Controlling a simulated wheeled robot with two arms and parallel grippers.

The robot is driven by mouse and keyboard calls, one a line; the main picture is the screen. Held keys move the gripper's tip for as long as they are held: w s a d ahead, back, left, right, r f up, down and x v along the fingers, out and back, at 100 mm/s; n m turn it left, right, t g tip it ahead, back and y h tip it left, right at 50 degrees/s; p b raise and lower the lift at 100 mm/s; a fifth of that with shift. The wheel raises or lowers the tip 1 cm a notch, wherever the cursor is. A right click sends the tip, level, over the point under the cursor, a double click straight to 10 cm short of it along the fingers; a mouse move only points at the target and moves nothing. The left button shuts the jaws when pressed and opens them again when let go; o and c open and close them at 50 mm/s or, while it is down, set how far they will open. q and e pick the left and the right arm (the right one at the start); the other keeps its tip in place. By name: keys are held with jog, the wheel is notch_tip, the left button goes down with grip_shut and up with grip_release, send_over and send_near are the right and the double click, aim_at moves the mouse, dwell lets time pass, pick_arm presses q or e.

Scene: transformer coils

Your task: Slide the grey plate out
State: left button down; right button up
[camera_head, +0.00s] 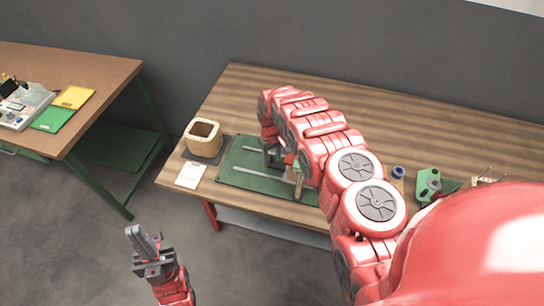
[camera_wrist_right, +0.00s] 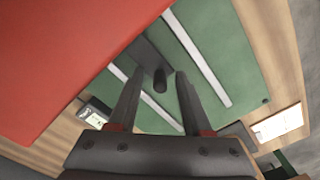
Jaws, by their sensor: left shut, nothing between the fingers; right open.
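A dark grey plate (camera_wrist_right: 146,50) with a short round knob (camera_wrist_right: 160,82) shows in the right wrist view, over the green board (camera_wrist_right: 225,50) with two pale rails. Its far part is hidden behind a large red surface. My right gripper (camera_wrist_right: 162,76) is open, its fingers on either side of the knob in this view; I cannot tell whether they touch it. In the head view, my right gripper (camera_head: 272,156) is over the green board (camera_head: 240,178), largely hidden by my arm. My left gripper (camera_head: 140,238) is shut and empty, away from the bench over the floor.
A wooden coil block (camera_head: 202,136) stands on a dark base at the bench's left end, by a white card (camera_head: 190,175). A blue ring (camera_head: 398,171) and a green fixture (camera_head: 429,184) are on the right. Another table (camera_head: 110,75) stands at the left.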

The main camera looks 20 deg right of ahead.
grip_shut()
dwell(0.3)
dwell(1.2)
